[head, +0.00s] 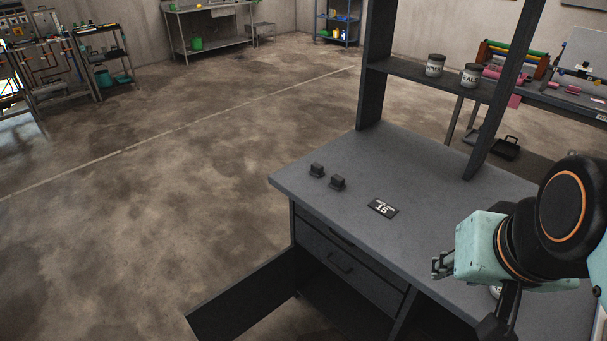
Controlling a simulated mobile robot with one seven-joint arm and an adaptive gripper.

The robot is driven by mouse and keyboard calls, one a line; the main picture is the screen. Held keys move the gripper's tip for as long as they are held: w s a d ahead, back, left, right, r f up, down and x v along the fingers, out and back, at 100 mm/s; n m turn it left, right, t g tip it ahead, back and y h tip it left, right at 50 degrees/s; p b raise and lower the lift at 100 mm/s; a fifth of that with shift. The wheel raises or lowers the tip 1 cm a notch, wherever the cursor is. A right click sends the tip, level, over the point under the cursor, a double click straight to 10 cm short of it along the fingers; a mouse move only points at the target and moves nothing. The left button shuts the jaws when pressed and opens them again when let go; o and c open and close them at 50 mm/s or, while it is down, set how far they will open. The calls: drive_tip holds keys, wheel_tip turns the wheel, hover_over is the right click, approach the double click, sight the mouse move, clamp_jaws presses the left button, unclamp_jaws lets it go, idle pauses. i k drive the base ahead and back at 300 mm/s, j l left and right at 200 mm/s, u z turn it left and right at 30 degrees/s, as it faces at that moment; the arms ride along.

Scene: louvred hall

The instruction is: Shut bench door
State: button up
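The dark grey bench (430,200) stands at the centre right in the head view. Its door (250,298) is open and swings out to the left from the lower front of the bench, below the drawers. The dark inside of the cabinet shows beside the door, and the door's lower part is cut by the picture edge. My gripper (440,265) is at the right, above the bench top, well to the right of the door and apart from it. Its fingers are small and seen from the side, so their opening is unclear.
Drawers (345,255) are shut above the door. Two jars (452,70) stand on the bench shelf. The floor (170,180) left of the bench is clear.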

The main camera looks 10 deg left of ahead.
sight(226, 315)
drive_tip(key=k, duration=0.75)
drive_tip(key=k+z, duration=0.15)
drive_tip(key=z, duration=0.95)
drive_tip(key=k+j+z, duration=0.1)
drive_tip(key=j+z, duration=0.35)
drive_tip(key=k+j, duration=0.1)
drive_tip(key=j, duration=0.4)
drive_tip(key=k+j, duration=0.15)
drive_tip(key=j, duration=0.3)
drive_tip(key=k+j, duration=0.1)
drive_tip(key=j, duration=0.4)
drive_tip(key=k+j, duration=0.15)
drive_tip(key=j, duration=0.35)
drive_tip(key=k+j, duration=0.1)
drive_tip(key=j, duration=0.35)
drive_tip(key=k+j, duration=0.15)
drive_tip(key=j, duration=0.35)
drive_tip(key=k+j, duration=0.1)
drive_tip(key=j, duration=0.4)
drive_tip(key=k+j, duration=0.1)
drive_tip(key=j, duration=0.35)
